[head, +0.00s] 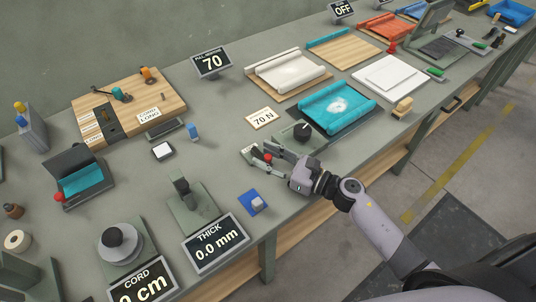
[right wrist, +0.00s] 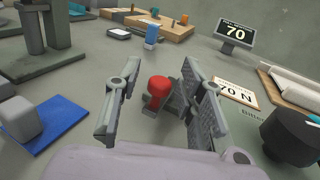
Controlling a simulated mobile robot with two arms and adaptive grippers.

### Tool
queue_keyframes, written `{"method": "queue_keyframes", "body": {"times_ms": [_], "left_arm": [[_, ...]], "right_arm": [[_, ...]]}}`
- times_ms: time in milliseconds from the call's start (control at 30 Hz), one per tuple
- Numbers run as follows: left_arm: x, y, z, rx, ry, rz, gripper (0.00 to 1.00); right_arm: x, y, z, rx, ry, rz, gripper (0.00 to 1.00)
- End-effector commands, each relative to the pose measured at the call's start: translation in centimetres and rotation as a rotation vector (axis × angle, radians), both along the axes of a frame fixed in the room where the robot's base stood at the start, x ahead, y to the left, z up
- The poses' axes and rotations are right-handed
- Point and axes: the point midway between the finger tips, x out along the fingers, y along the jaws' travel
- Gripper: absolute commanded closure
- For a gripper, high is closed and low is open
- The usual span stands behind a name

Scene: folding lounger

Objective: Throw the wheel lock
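A red ball-shaped knob (head: 267,156) on a small grey fitting sits near the bench's front edge; it looks like the wheel lock's handle, though no label shows this. My right gripper (head: 261,159) is at it, low over the bench. In the right wrist view the red knob (right wrist: 158,87) stands between the two spread fingers of my right gripper (right wrist: 160,72). Gaps show on both sides of it, and I see no contact. The base under the knob is partly hidden. A black round knob (head: 303,131) on a grey plate is just behind my right gripper. My left gripper is out of view.
A blue pad with a pale block (head: 257,203) lies left of my right gripper. The "70 N" card (head: 262,118) and a turquoise roll on a dark board (head: 337,106) lie behind. The THICK gauge (head: 215,243) stands at the front. The bench surface (head: 222,160) between is partly clear.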

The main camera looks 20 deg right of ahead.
Motion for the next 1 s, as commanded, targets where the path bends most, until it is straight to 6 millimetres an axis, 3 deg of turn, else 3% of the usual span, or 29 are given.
{"method": "queue_keyframes", "body": {"times_ms": [167, 700, 1000], "left_arm": [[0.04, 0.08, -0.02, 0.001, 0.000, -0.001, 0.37], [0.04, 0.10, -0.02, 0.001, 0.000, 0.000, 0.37], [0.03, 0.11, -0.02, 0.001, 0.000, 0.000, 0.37]], "right_arm": [[-0.01, -0.01, -0.02, 0.000, 0.000, 0.000, 0.65], [-0.03, -0.06, -0.01, 0.000, 0.000, 0.000, 1.00], [-0.03, -0.06, -0.01, 0.000, 0.000, 0.000, 1.00]]}}
